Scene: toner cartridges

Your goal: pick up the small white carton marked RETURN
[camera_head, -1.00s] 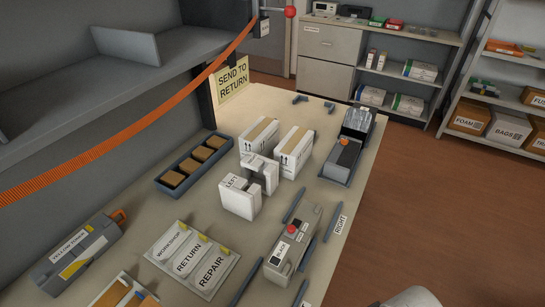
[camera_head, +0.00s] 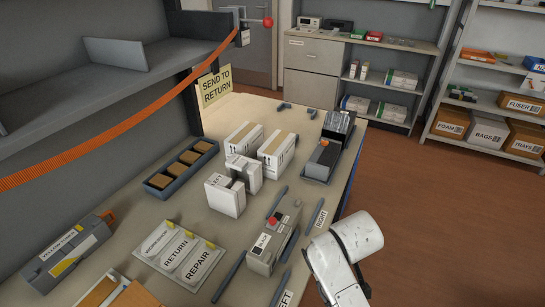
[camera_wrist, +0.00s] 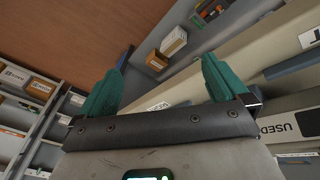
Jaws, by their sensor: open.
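I cannot read RETURN on any carton. Two white cartons with tan tape stand on the bench in the head view, one left (camera_head: 243,141) and one right (camera_head: 276,151), with small dark marks on their sides. In the wrist view a small white carton (camera_wrist: 173,42) shows at top centre beside a brown box (camera_wrist: 157,60); its marking is unreadable. My gripper (camera_wrist: 165,82) is open, its two teal fingers apart with nothing between them. The gripper is outside the head view.
White blocks (camera_head: 223,197) stand in front of the cartons. A blue tray (camera_head: 153,184) of brown boxes is left, a black-and-grey cartridge (camera_head: 322,160) right. A label board (camera_head: 165,259) reads RETURN and REPAIR. A SEND TO RETURN sign (camera_head: 216,86) hangs behind. Floor right of the bench (camera_head: 430,220) is clear.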

